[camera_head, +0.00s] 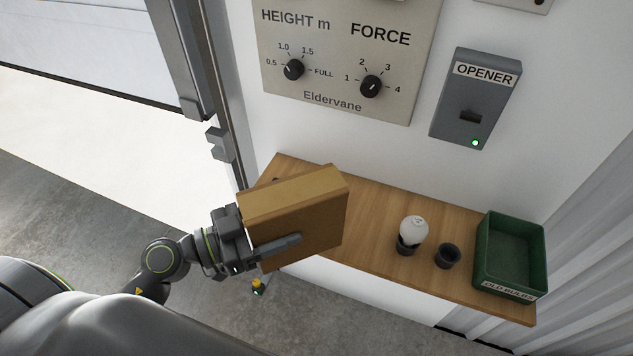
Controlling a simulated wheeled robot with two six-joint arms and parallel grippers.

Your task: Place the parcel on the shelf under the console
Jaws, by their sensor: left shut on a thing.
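The parcel (318,222) is a brown cardboard box with a lighter tan strip along its top. My left gripper (285,245) is shut on the parcel and holds it tilted in front of the left part of the wooden shelf (373,205). One finger shows across the parcel's near face; the other is hidden. I cannot tell whether the parcel touches the shelf. The console (345,110) is a beige wall panel above the shelf, with HEIGHT and FORCE knobs. My right gripper is not in view.
A white bulb (413,230) stands in a dark holder on the shelf, beside an empty dark cup (447,256). A green OLD BULBS bin (511,289) fills the right end. A grey OPENER box (476,99) is on the wall. Bare shelf lies between parcel and bulb.

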